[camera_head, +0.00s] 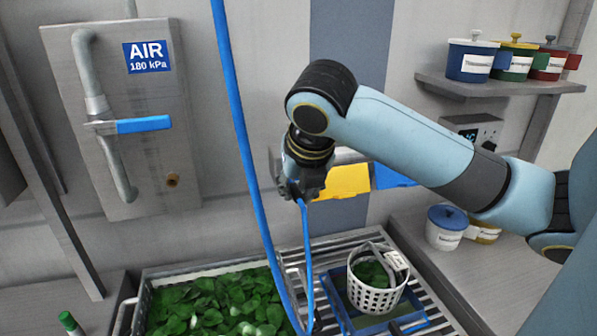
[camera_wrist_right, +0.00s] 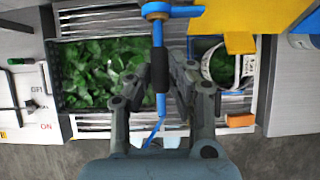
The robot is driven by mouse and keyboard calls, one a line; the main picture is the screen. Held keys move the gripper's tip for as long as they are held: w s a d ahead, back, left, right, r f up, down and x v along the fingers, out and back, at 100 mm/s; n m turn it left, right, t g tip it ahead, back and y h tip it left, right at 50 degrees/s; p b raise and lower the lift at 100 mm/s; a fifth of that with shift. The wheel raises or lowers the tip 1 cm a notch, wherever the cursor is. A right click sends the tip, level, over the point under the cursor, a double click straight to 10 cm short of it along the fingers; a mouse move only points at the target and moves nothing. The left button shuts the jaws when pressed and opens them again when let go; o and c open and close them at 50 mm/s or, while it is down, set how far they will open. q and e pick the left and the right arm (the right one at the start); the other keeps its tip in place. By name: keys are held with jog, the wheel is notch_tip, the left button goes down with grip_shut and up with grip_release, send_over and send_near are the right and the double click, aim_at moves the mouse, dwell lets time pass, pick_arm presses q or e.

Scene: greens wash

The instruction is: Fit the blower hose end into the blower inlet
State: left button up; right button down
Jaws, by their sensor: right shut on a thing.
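My right gripper (camera_head: 303,188) is shut on the blue blower hose (camera_head: 307,240), high above the sink in front of the wall. The hose hangs from the gripper, and its other run rises past the top edge of the head view. In the right wrist view, a black sleeve and blue hose (camera_wrist_right: 160,105) show between my fingers (camera_wrist_right: 163,78). A blue part with a brown ring (camera_wrist_right: 157,10) lies beyond the fingertips; I cannot tell whether it touches the held end. I cannot make out the blower inlet for certain. My left gripper is out of view.
A yellow box (camera_head: 342,181) is close behind my gripper.

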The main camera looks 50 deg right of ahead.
aim_at(301, 200)
jog(key=shift+w+d, duration=0.5)
jog(key=shift+w, duration=0.15)
jog(key=c, duration=1.5)
grip_release()
jog(key=shift+r, duration=0.1)
jog(key=o, duration=0.4)
jog(key=shift+w+d, duration=0.1)
jog(key=shift+w, duration=0.05)
jog(key=shift+v, duration=3.65)
